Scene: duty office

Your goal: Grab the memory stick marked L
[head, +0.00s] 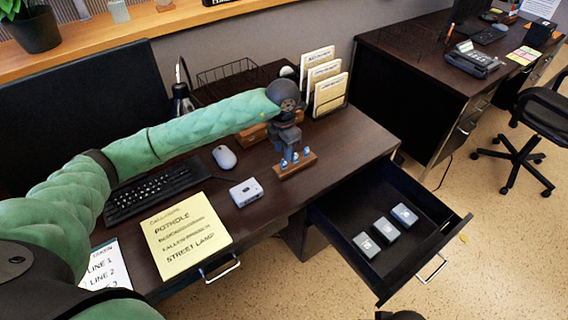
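A small wooden holder (297,168) stands on the dark desk, with several small blue-and-white sticks (306,152) upright in it. Their markings are too small to read, so I cannot tell which is marked L. My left gripper (289,152) reaches in from the left and points down right over the holder. Its dark fingers are close to the tops of the sticks and partly hide them. I cannot tell whether they touch or grip one. My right gripper is not visible.
A file rack (328,90) stands behind. An open drawer (425,205) holding three grey-blue boxes juts out at the right.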

